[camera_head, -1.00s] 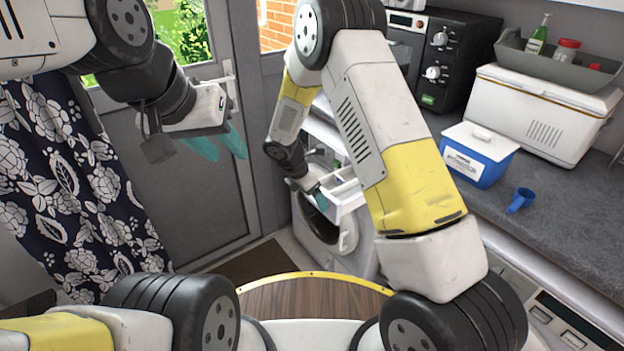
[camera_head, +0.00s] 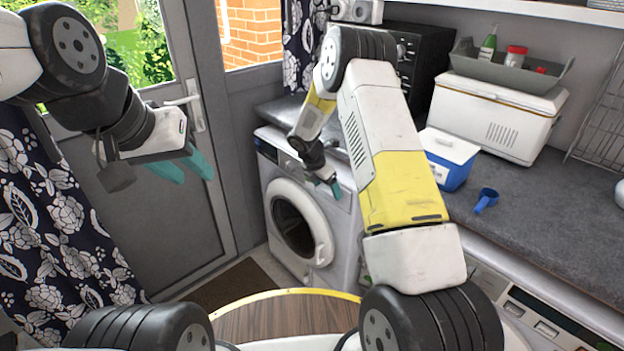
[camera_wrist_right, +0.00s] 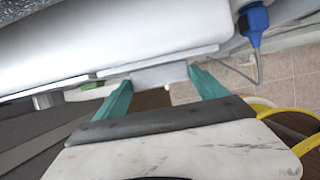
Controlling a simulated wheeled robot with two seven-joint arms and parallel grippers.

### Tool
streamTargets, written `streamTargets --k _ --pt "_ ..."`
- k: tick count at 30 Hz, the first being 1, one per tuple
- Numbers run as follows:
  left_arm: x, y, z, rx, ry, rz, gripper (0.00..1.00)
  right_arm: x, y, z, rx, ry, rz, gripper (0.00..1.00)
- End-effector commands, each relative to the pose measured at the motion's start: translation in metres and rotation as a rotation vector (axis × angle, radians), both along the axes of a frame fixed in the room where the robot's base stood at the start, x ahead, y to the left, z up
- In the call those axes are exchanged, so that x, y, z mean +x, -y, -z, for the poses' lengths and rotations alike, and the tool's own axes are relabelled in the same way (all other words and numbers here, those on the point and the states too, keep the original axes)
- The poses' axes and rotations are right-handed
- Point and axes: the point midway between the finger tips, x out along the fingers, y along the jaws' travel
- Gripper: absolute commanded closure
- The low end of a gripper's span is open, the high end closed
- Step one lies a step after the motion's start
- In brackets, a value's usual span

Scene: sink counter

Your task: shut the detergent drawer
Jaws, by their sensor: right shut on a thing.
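The white washing machine (camera_head: 345,232) stands beyond my right arm in the head view, its round door closed. My right gripper (camera_head: 326,186) is at the upper front of the machine. In the right wrist view, the teal fingers (camera_wrist_right: 163,90) are on either side of a pale block, the front of the detergent drawer (camera_wrist_right: 159,76), and grip it. The drawer front sits close to the machine's front. In the head view my arm and gripper hide most of it, so any remaining gap is hard to tell. My left gripper (camera_head: 184,168) is open and empty in front of the grey door.
A dark microwave (camera_head: 425,60) stands at the back. A patterned curtain (camera_head: 50,220) hangs at the left.

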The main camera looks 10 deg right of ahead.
Motion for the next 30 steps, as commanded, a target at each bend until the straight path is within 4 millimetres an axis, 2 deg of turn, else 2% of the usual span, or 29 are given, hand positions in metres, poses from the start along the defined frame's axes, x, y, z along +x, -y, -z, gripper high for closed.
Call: streamTargets --k 11,12,14,23,30 --pt "0.000 0.000 0.000 0.000 0.000 0.000 0.64 0.002 0.002 -0.001 -0.001 0.002 0.001 0.91" --pt "0.000 0.000 0.000 0.000 0.000 0.000 0.64 0.002 0.002 -0.001 -0.001 0.002 0.001 0.10" --pt "0.000 0.000 0.000 0.000 0.000 0.000 0.64 0.002 0.002 -0.001 -0.001 0.002 0.001 0.00" --pt "0.000 0.000 0.000 0.000 0.000 0.000 0.64 0.001 0.000 -0.005 0.001 0.002 0.000 0.00" --pt "0.000 0.000 0.000 0.000 0.000 0.000 0.64 -0.007 -0.012 -0.040 0.001 0.004 -0.001 0.00"
